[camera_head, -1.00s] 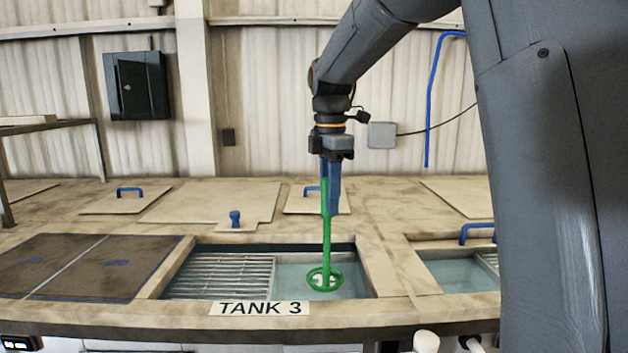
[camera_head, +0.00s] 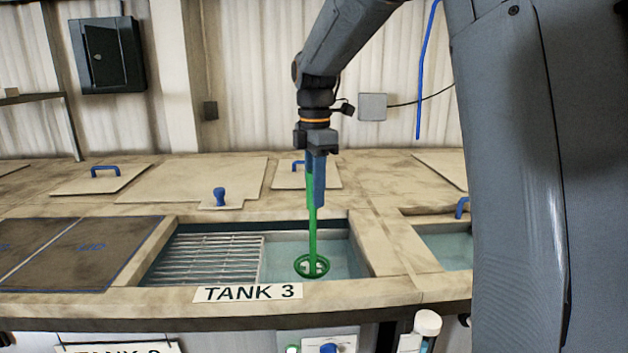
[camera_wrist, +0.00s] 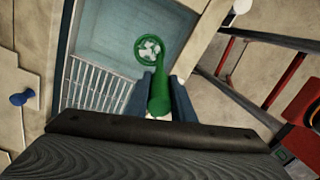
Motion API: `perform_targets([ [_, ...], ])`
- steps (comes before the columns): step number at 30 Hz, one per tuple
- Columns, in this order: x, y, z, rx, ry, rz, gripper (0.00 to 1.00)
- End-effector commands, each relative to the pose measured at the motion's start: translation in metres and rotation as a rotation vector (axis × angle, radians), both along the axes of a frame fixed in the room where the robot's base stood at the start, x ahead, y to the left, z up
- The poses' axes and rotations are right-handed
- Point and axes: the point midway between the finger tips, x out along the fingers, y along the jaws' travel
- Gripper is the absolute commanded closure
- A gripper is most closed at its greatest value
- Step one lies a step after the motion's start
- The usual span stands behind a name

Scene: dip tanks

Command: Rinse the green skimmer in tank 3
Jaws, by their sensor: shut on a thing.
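My gripper (camera_head: 316,182) points down over tank 3 (camera_head: 361,250), its blue fingers shut on the handle of the green skimmer (camera_head: 312,235). The skimmer hangs upright with its ring-shaped head lowest, inside the tank's opening on the right side, over the water. I cannot tell for sure whether the head touches the water. In the wrist view the skimmer (camera_wrist: 158,92) runs down from between the fingers (camera_wrist: 166,98) to its round head, which shows against the pale blue water. The "TANK 3" label (camera_head: 247,293) is on the front rim.
A metal slatted rack (camera_head: 205,262) fills the left part of tank 3. A dark covered tank (camera_head: 95,255) lies to the left and another open tank (camera_head: 446,247) to the right. A blue knob (camera_head: 219,197) stands on a lid behind. A blue pipe (camera_head: 424,75) runs down the wall.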

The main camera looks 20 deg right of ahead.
Motion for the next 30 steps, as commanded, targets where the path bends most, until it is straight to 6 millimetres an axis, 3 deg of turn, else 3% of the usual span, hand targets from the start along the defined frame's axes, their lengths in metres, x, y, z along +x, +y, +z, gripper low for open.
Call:
perform_targets([
  [21,0.001,0.001,-0.102,0.0,-0.001,0.002,1.0],
  [30,0.001,0.001,-0.127,0.0,-0.002,0.002,1.0],
])
